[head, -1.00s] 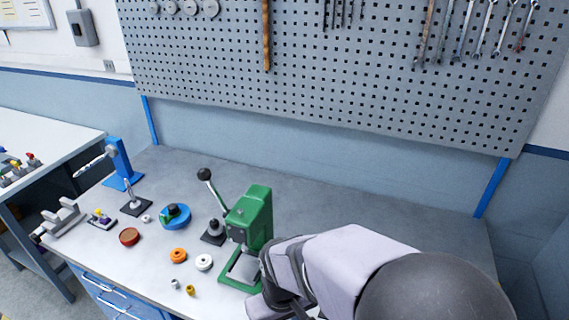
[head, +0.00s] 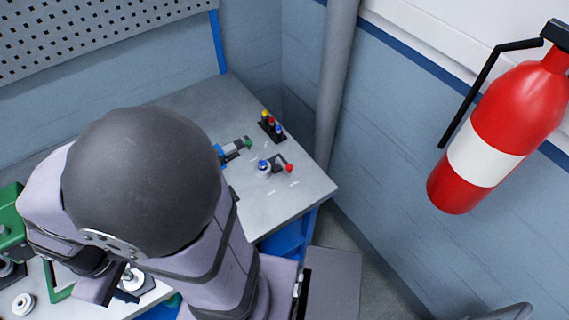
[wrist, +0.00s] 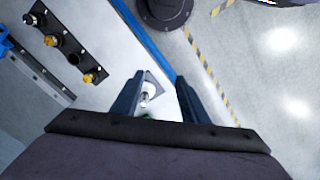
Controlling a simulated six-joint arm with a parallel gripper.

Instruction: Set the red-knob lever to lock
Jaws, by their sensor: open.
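The red-knob lever (head: 288,168) is on the right part of the bench in the head view, near its right edge. Its red knob is at the right end of a short dark arm, beside a small blue-topped post (head: 263,166). My gripper shows in the wrist view (wrist: 158,98), with two dark fingers apart and nothing held between them. A small pale round part on the bench shows beyond the gap. The lever is not visible in the wrist view. In the head view my arm covers the middle of the bench, and the gripper is at the left, away from the lever.
A green press (head: 12,225) stands at the left. A fire extinguisher (head: 490,135) is on the right. Bare bench (head: 258,210) lies in front of the lever.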

